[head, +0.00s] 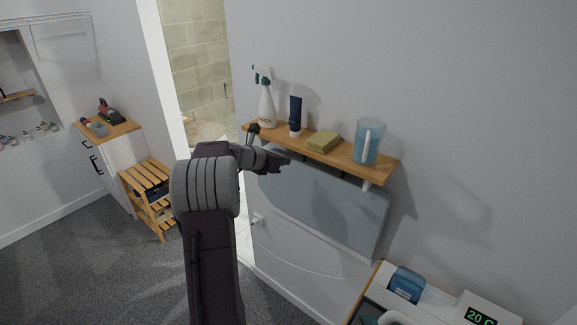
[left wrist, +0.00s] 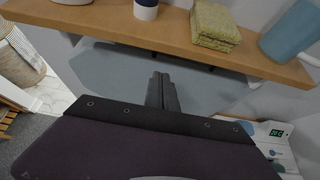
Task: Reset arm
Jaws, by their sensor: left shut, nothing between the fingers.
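My left gripper (head: 282,161) reaches up from the bottom of the head view and stands in front of the wall shelf, near its lower left part. In the left wrist view its fingers (left wrist: 161,84) are together with nothing between them, just below the shelf's front edge. The rest of my left arm fills the middle of the head view. My right gripper is in neither view.
The wooden shelf (head: 376,170) bears a spray bottle (head: 266,106), a dark blue tube (head: 295,115), a yellow-green sponge (head: 324,141) and a blue jug (head: 362,150). A grey panel (head: 330,205) is below. A slatted stool (head: 147,175) stands left; an appliance (head: 478,312) lower right.

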